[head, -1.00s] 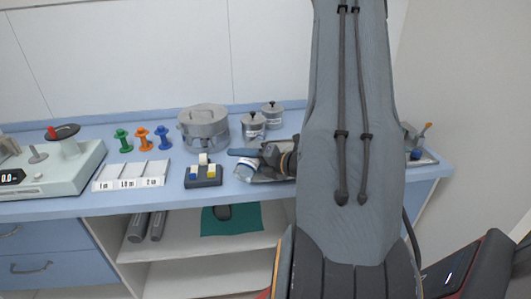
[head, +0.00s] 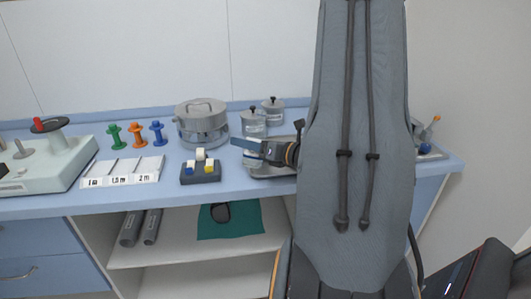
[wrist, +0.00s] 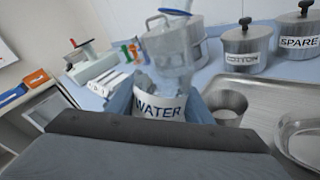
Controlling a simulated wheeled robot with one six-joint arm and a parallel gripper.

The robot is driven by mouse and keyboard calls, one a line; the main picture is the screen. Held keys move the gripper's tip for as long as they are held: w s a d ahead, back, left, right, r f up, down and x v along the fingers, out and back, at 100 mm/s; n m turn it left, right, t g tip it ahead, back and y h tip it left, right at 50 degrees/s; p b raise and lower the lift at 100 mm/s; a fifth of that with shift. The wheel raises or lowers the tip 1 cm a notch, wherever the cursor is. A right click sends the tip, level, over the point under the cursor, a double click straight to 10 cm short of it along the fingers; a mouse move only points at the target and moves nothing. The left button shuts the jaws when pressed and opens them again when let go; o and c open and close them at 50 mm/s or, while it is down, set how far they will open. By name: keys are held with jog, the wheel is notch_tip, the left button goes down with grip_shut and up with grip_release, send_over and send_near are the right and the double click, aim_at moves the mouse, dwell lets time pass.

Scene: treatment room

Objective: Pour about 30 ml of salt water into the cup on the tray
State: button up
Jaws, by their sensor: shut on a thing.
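My gripper (head: 262,150) is over the left part of the metal tray (head: 262,172) in the head view. In the wrist view its blue fingers (wrist: 158,103) are shut on a clear bottle (wrist: 170,62) with a white WATER label. I cannot see liquid in the cup. My arm hides much of the tray in the head view.
A lidded steel pot (head: 202,122) stands behind, with the COTTON jar (wrist: 247,47) and SPARE jar (wrist: 300,32) near it. A metal dish (wrist: 302,140) lies on the tray.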

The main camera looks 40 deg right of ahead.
jog(key=shift+w+d+n+t+b, duration=0.15)
jog(key=shift+n+t+b, duration=0.15)
jog(key=shift+n+b, duration=0.95)
jog(key=shift+s+d+n+t+b, duration=0.1)
jog(key=shift+n+t+b, duration=0.2)
jog(key=shift+n+b, duration=0.9)
jog(key=shift+d+b, duration=0.1)
jog(key=shift+b, duration=0.85)
jog(key=shift+r, duration=0.1)
jog(key=shift+r, duration=0.1)
